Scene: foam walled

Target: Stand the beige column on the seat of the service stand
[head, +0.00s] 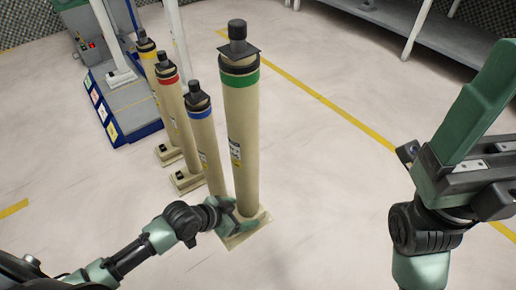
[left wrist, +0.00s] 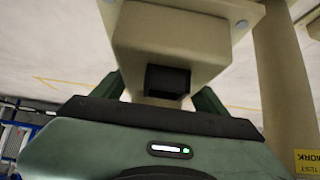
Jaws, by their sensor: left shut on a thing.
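Several beige columns stand in a slanting row on the floor in the head view. The nearest and tallest column has a green band (head: 240,120) and a dark knob on top. My left gripper (head: 238,220) is at its foot, shut on the beige block (left wrist: 175,40) low on that column. In the left wrist view, the fingers lie on either side of this block, which has a black square recess. The service stand (head: 125,105), with a blue edge and coloured labels, is at the back left.
Columns with a blue band (head: 203,135), a red band (head: 172,105) and a yellow band (head: 148,75) stand close behind the held one. A grey bench (head: 440,25) runs along the back right. The pale floor (head: 320,150) in the middle is clear.

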